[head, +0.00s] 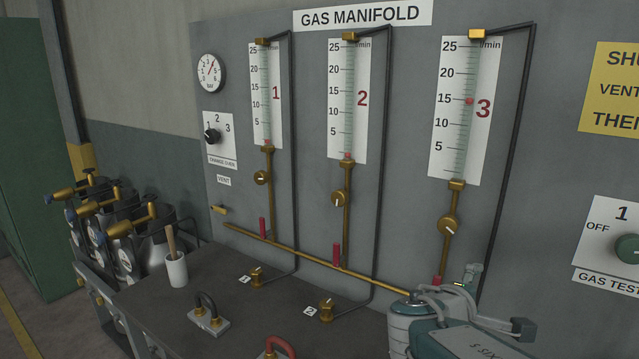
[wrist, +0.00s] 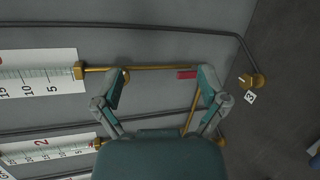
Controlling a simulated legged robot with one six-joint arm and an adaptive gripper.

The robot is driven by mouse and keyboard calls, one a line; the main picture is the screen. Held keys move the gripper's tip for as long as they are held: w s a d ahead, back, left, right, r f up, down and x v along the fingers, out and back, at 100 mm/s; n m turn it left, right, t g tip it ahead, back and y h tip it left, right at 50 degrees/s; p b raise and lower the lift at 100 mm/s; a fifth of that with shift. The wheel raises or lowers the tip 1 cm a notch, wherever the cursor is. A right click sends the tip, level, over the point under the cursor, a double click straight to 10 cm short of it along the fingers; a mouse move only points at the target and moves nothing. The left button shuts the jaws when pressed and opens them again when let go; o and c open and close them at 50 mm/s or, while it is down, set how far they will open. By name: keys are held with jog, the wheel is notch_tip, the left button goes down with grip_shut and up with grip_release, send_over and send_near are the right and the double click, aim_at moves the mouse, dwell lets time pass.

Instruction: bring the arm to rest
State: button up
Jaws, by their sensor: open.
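My gripper (wrist: 160,80) is open in the wrist view, with its two fingers spread and nothing held between them. Beyond the fingers are the brass tube under flowmeter 3 and a red piece (wrist: 187,74); I cannot tell how far off they are. In the head view part of my arm and gripper (head: 475,300) shows at the bottom right, in front of the panel and below flowmeter 3 (head: 465,110). It hides the bench's right end there. The red float of flowmeter 3 stands near 15.
Flowmeters 1 (head: 267,95) and 2 (head: 348,100) have floats near the bottom. A brass pipe (head: 320,262) runs low along the panel. The bench (head: 160,300) bears a white cup (head: 175,270), a black shackle (head: 208,315) and a red shackle (head: 275,348). Gas cylinders (head: 120,230) stand left.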

jog(key=s+a+f+m+g+y, duration=0.1)
jog(key=s+f+m+g+y, duration=0.45)
jog(key=s, duration=0.55)
jog(key=s+a+f+m+t+y, duration=0.1)
jog(key=s+a+f+m+y, duration=0.1)
jog(key=s+a+m+y, duration=0.3)
jog(key=s+a, duration=0.1)
jog(key=a, duration=0.3)
jog(key=shift+a+f+m, duration=0.2)
jog(key=shift+f+m, duration=0.05)
jog(key=shift+m, duration=0.1)
jog(key=shift+y, duration=0.25)
dwell(2.5)
